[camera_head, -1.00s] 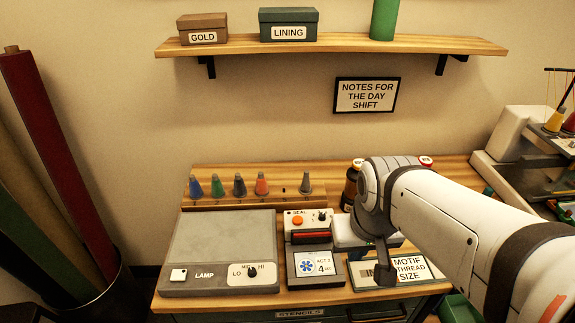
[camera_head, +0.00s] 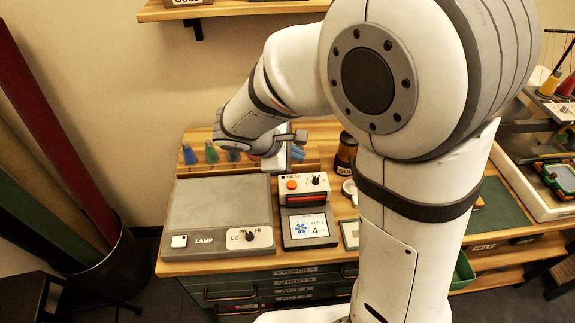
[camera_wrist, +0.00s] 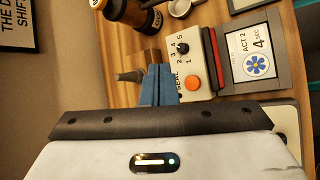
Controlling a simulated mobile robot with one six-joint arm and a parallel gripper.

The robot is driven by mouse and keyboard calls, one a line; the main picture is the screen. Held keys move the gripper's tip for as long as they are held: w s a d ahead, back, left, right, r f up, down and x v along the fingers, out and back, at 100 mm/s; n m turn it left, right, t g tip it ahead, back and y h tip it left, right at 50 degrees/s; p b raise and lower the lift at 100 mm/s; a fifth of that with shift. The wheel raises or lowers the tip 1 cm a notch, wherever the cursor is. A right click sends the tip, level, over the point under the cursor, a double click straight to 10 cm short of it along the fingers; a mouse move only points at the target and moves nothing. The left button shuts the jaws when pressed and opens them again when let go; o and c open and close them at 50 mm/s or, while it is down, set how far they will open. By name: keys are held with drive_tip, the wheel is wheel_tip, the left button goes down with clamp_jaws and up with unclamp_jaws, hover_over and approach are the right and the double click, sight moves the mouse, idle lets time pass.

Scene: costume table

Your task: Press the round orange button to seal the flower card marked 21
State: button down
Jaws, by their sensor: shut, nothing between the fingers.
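The sealer, a small white box marked SEAL (camera_head: 318,198), has a round orange button (camera_head: 292,184) and a black dial (camera_head: 315,181) on top, with a red bar along its front. The button also shows in the wrist view (camera_wrist: 192,83). In front lies a dark-framed card (camera_head: 307,228) with a blue flower and the words ACT 2, 4 SEC; no 21 is readable. It also shows in the wrist view (camera_wrist: 255,66). My gripper (camera_head: 298,150) is shut and empty, its blue fingers just behind the sealer. In the wrist view the fingers (camera_wrist: 156,82) are beside the button, apparently not on it.
The grey lamp panel (camera_head: 222,205) lies left of the sealer. Colored cones, one green (camera_head: 211,152), stand in a rack behind. A brown bottle (camera_head: 346,152) and a small white dish (camera_head: 349,188) stand right of the sealer. My arm hides much of the right side.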

sight(288, 186)
drive_tip(key=shift+w+a+f+n+t, duration=0.15)
drive_tip(key=shift+w+a+n+t, duration=0.25)
drive_tip(key=shift+w+a+n, duration=0.35)
drive_tip(key=shift+s, duration=0.1)
wheel_tip(288, 186, down, 9)
drive_tip(key=b, duration=0.6)
drive_tip(key=shift+b, duration=0.35)
idle(1.3)
drive_tip(key=shift+f+b, duration=0.3)
drive_tip(key=shift+b, duration=0.1)
drive_tip(key=shift+f+b, duration=0.4)
idle(0.4)
drive_tip(key=shift+r, duration=0.15)
idle(0.3)
drive_tip(key=shift+r+p, duration=0.6)
drive_tip(key=shift+r, duration=0.1)
